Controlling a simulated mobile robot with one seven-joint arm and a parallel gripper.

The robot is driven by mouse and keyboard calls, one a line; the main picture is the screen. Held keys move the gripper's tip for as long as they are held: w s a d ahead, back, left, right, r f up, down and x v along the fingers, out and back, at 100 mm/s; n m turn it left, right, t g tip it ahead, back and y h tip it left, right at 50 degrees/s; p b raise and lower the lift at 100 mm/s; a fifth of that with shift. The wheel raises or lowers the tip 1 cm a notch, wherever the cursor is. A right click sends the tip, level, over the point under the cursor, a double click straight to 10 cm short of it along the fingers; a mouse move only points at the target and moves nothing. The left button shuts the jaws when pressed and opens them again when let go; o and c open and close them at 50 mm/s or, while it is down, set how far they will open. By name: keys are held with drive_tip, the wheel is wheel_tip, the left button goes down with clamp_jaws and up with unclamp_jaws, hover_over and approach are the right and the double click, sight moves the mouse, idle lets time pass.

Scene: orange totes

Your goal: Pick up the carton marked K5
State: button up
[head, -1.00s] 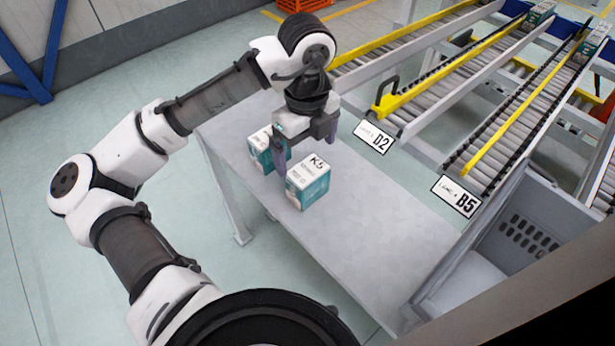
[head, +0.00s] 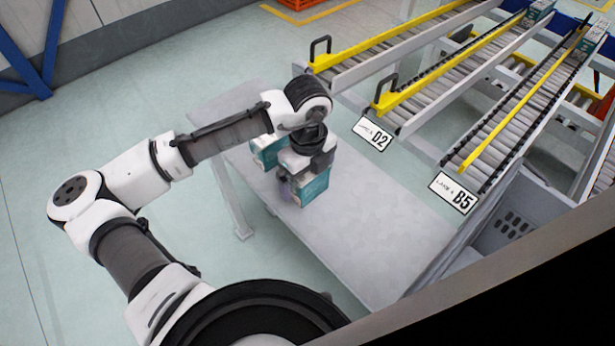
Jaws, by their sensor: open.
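The K5 carton (head: 317,187), a teal and white box, stands upright on the grey table (head: 370,225). Its marked top is hidden now under my gripper (head: 302,184). My gripper is right over the carton, pointing down, with a purple finger showing at the carton's left side. The jaws are open. The other finger is hidden, and I cannot tell whether either finger touches the carton.
A second teal and white carton (head: 268,152) stands close behind and to the left, partly hidden by my arm. Roller lanes with signs D2 (head: 375,135) and B5 (head: 454,193) lie beyond the table's right edge. A grey bin (head: 510,215) is at right. The table's front right is clear.

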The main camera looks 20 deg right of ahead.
drive_tip(key=c, duration=1.1)
drive_tip(key=shift+c, duration=0.2)
